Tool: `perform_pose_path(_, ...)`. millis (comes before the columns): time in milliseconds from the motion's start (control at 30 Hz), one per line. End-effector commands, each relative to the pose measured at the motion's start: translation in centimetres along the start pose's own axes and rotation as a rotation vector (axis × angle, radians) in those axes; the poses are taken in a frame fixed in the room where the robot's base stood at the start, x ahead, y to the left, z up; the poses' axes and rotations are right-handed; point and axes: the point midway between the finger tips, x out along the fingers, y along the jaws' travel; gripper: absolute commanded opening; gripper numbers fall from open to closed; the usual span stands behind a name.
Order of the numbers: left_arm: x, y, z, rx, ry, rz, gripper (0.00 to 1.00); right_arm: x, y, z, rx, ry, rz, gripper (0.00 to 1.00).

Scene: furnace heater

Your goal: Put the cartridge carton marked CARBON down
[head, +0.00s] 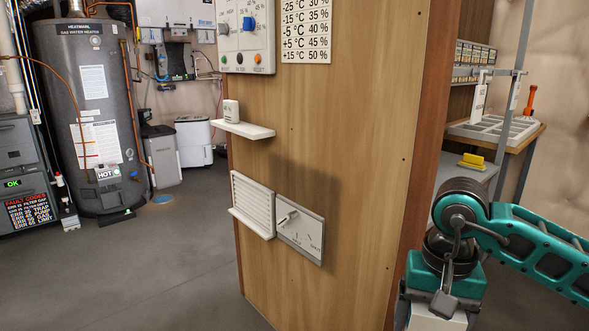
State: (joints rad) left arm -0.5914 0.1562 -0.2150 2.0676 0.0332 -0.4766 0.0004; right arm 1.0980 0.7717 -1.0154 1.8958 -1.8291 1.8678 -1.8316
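I cannot make out a carton marked CARBON in the head view. My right arm (540,252) comes in from the right and bends down at a dark joint near the bottom edge. A pale block (428,319) shows at its lower end, cut off by the frame; I cannot tell whether it is part of my arm or something held. The fingers of my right gripper do not show. My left arm and gripper are not in view.
A wooden panel (340,130) fills the middle, with a small shelf (243,130), a white louvred grille (252,205) and a lever plate (300,232). A water heater (85,110) stands left. A workbench with a grey tray (495,130) stands right. Grey floor is clear left.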

Motion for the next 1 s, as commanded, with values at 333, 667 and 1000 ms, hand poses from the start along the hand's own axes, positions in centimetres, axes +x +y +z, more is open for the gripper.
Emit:
perform_pose_path(333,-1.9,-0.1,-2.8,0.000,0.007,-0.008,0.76,-3.0,-0.7,0.4,-0.322,0.001,0.000,0.14)
perform_pose_path(667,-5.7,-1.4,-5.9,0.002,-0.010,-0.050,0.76,-8.8,-0.6,0.8,-0.320,0.001,0.000,0.14)
perform_pose_path(1000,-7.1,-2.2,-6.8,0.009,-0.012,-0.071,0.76,-10.8,-0.5,1.0,-0.319,0.002,0.001,0.14)
